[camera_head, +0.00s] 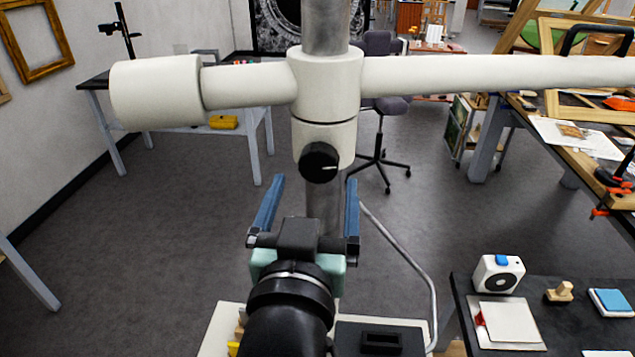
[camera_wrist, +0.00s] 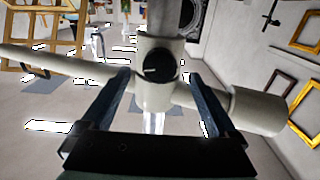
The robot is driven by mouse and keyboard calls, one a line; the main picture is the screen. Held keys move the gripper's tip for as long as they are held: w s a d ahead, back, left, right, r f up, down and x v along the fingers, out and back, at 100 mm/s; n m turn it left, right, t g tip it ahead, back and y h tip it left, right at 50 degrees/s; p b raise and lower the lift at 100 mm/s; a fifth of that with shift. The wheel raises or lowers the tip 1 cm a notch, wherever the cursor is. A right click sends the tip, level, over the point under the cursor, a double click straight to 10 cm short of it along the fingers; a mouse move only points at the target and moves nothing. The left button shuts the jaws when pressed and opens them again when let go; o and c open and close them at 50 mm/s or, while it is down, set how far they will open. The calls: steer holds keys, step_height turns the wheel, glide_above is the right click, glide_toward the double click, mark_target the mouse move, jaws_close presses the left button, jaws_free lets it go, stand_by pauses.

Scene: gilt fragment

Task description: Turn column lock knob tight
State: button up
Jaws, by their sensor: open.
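The column lock knob (camera_head: 320,162) is a round black knob with a thin white line. It sits on the front of the white collar (camera_head: 325,75) around a grey metal column. The knob also shows in the wrist view (camera_wrist: 160,65), dark and centred above the space between my fingers. My gripper (camera_head: 312,190) has two blue fingers spread wide, one on each side of the column below the knob in the head view. It is open and empty; no contact with the knob shows. It also shows in the wrist view (camera_wrist: 163,88).
A white horizontal arm (camera_head: 480,75) with a thick cylinder (camera_head: 157,92) on the left crosses the collar. A grey cable (camera_head: 408,262) hangs right of the column. A dark table (camera_head: 560,325) with small items stands lower right. An office chair (camera_head: 378,150) is behind.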

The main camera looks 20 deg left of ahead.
mark_target(317, 171)
steer(key=shift+p+x, duration=0.55)
steer(key=shift+x, duration=1.7)
steer(key=c, duration=1.4)
steer(key=shift+o, duration=0.2)
